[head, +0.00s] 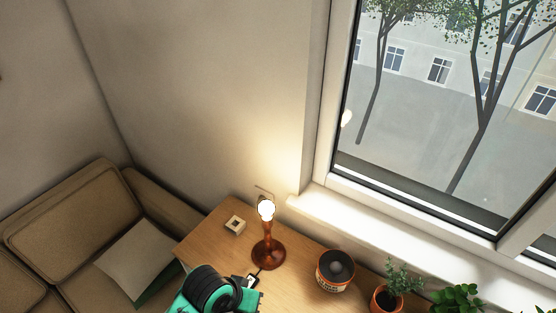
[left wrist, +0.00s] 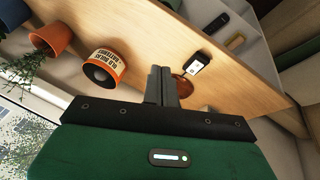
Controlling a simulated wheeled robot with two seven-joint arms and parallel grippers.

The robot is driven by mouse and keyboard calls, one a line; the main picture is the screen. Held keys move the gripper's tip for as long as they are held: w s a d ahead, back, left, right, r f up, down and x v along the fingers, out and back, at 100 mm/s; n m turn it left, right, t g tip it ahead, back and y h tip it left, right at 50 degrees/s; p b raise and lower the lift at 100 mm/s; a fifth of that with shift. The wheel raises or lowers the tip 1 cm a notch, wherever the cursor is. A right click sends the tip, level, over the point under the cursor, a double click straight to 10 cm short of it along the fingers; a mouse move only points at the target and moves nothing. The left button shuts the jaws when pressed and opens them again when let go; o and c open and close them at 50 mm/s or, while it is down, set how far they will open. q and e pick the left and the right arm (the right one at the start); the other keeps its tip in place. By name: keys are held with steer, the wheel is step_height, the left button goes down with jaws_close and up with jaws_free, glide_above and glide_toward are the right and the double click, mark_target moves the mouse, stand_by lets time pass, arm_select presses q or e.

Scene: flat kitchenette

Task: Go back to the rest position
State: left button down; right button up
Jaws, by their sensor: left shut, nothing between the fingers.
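My left gripper (left wrist: 161,72) is shut and empty in the left wrist view, its two dark fingers together over the wooden table (left wrist: 150,25). In the head view my green and black left arm shows at the bottom, over the table's near part; its fingertips cannot be made out there. My right gripper is in neither view.
A lit lamp (head: 268,250) with a brown base stands on the table, close to my left arm. An orange round can-like object (head: 335,270), potted plants (head: 389,295) and a small square object (head: 235,225) are nearby. A sofa (head: 75,230) is left, a window (head: 440,110) right.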

arm_select(q)
steer(key=s+a+r+n+t+y, duration=0.1)
steer(key=s+a+y, duration=0.1)
steer(key=s+a, duration=0.45)
steer(key=s+a+r+y, duration=0.1)
steer(key=s+a+y, duration=0.15)
steer(key=a, duration=0.75)
step_height(320, 180, down, 38)
steer(key=s+g+b, duration=0.1)
steer(key=s+b, duration=0.1)
steer(key=b, duration=0.4)
steer(key=s+a+f+b, duration=0.1)
steer(key=s+f+b, duration=0.1)
steer(key=s+f, duration=0.7)
steer(key=s+a+f+g+b, duration=0.1)
steer(key=s+a+f+b, duration=0.1)
steer(key=s+f, duration=0.7)
step_height(320, 180, down, 6)
steer(key=shift+s+r+g+h+b, duration=0.1)
steer(key=shift+s+g+h+b, duration=0.1)
steer(key=shift+g+h+b, duration=0.25)
